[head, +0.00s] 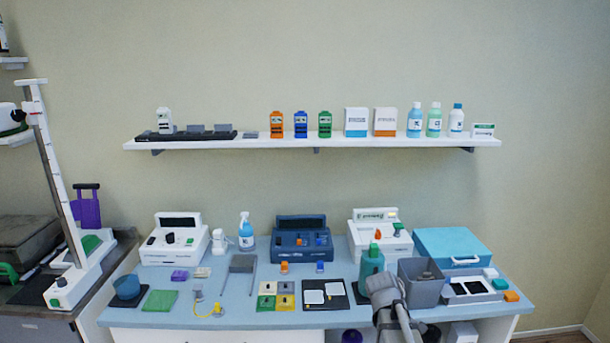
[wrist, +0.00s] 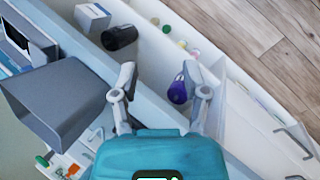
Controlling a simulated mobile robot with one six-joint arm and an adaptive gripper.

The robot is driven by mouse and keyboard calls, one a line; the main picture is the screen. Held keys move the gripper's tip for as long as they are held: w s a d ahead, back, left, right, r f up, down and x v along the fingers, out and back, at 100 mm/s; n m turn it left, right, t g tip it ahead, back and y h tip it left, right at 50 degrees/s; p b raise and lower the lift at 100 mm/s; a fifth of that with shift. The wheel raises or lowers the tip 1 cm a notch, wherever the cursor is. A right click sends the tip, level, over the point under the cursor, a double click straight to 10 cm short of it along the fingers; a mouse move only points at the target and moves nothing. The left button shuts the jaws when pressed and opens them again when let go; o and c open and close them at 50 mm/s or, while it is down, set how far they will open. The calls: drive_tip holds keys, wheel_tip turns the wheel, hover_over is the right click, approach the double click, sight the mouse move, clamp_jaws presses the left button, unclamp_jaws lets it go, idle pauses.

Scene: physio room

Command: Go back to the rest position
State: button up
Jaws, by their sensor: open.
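My gripper (wrist: 158,70) shows in the wrist view with its two fingers spread wide and nothing between the tips. In the head view my grey arm (head: 388,298) rises at the front of the blue worktop, right of centre. It stands beside a green pump bottle (head: 370,261) and a grey open bin (head: 433,292). The fingertips are hard to make out in the head view. In the wrist view the grey bin (wrist: 45,110) is to the left of the fingers, apart from them. A purple object (wrist: 178,91) lies lower down, behind the right finger.
The blue worktop (head: 220,318) holds several devices, a teal case (head: 452,249), mats and small blocks. A stocked white wall shelf (head: 290,144) hangs above. Below are a black cylinder (wrist: 119,37) and a white box (wrist: 92,15). Wooden floor (wrist: 262,25) shows beyond.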

drive_tip(key=s+a+f+m+y, duration=0.2)
drive_tip(key=s+a+m+y, duration=0.3)
drive_tip(key=s+a, duration=0.5)
drive_tip(key=shift+s+a+m, duration=0.2)
drive_tip(key=shift+s+m, duration=0.05)
drive_tip(key=shift+m, duration=0.75)
idle(0.9)
